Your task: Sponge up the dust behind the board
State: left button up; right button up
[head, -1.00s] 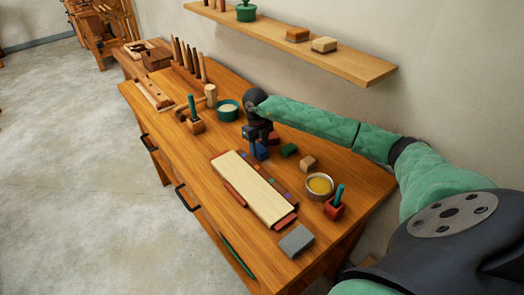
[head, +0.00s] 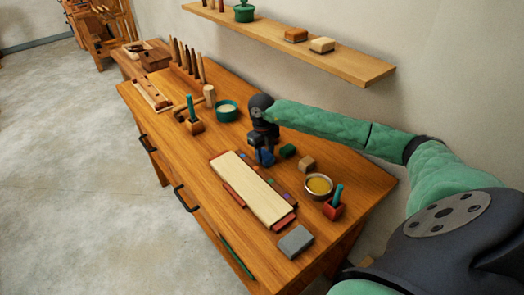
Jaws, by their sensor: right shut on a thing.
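The pale wooden board (head: 252,188) lies on the workbench, with reddish blocks along its edges. Behind it, on its wall side, runs a strip with small coloured spots (head: 274,182), purple and red among them; I cannot tell clearly which of these is dust. My right gripper (head: 264,150) points down behind the board's far part, shut on a blue block-like sponge (head: 265,157). The sponge is low, at or just above the bench top; contact is unclear. The gripper partly hides it. My left gripper is out of view.
A green block (head: 288,151), a tan block (head: 307,164), a bowl of yellow stuff (head: 318,186) and a red holder (head: 333,208) stand right of the sponge. A teal bowl (head: 227,111) and a mallet (head: 209,96) are farther back. A grey block (head: 295,241) lies near the front.

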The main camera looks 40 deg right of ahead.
jog(key=shift+s, duration=0.35)
jog(key=shift+w+a+f+b, duration=0.1)
jog(key=shift+w+b, duration=0.5)
jog(key=shift+w, duration=0.65)
jog(key=shift+w+a+b, duration=0.1)
jog(key=shift+w+b, duration=0.5)
jog(key=shift+w, duration=0.6)
jog(key=shift+s, duration=0.1)
jog(key=shift+s+d, duration=0.15)
jog(key=shift+s, duration=1.05)
jog(key=shift+s+d, duration=0.1)
jog(key=shift+s, duration=1.1)
jog(key=shift+w+a+r+b, duration=0.1)
jog(key=shift+w+b, duration=0.35)
jog(key=shift+w, duration=0.85)
jog(key=shift+w+a+r+b, duration=0.1)
jog(key=shift+w+b, duration=0.3)
jog(key=shift+w, duration=0.9)
notch_tip(320, 180, up, 6)
jog(key=p, duration=0.1)
jog(key=shift+p, duration=0.4)
